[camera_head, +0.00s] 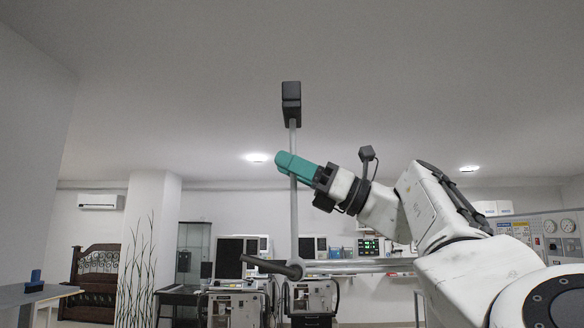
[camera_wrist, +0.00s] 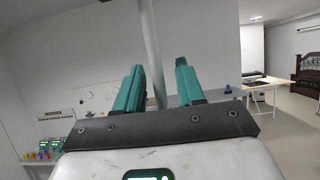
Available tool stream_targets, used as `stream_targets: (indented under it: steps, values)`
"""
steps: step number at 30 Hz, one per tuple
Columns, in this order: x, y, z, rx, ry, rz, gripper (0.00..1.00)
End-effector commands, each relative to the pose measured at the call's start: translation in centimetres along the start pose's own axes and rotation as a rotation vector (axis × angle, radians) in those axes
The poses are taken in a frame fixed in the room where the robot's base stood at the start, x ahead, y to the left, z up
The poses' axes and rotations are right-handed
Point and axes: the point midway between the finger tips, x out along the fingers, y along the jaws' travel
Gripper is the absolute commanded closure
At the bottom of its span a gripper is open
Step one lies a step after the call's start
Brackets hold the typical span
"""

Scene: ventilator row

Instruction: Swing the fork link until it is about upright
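A thin grey rod with a black block on top, which I take to be the fork link (camera_head: 294,215), stands about upright in the head view, its top a touch to the left. Its lower end meets a round grey joint (camera_head: 295,269) with a dark bar and a level silver bar. My gripper (camera_head: 284,162) reaches in from the right at the rod's upper half, its teal finger crossing in front of it. In the wrist view the two teal fingers (camera_wrist: 160,66) are apart.
Ventilator carts with screens (camera_head: 231,300) stand behind the rod. A grey control panel (camera_head: 540,236) with gauges is at the right. A table (camera_head: 40,293) with a blue item is at the far left. The space above and left of the rod is clear.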

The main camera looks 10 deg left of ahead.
Motion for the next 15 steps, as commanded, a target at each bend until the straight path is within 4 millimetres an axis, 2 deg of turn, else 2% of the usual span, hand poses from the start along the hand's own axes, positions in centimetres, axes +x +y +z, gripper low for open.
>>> stream_targets:
  steps: [8,15]
  values:
    - [-0.8,0.0,0.0,-0.002,-0.002,-0.002,0.62]
    - [-4.1,-0.1,-0.2,-0.002,-0.001,-0.003,0.62]
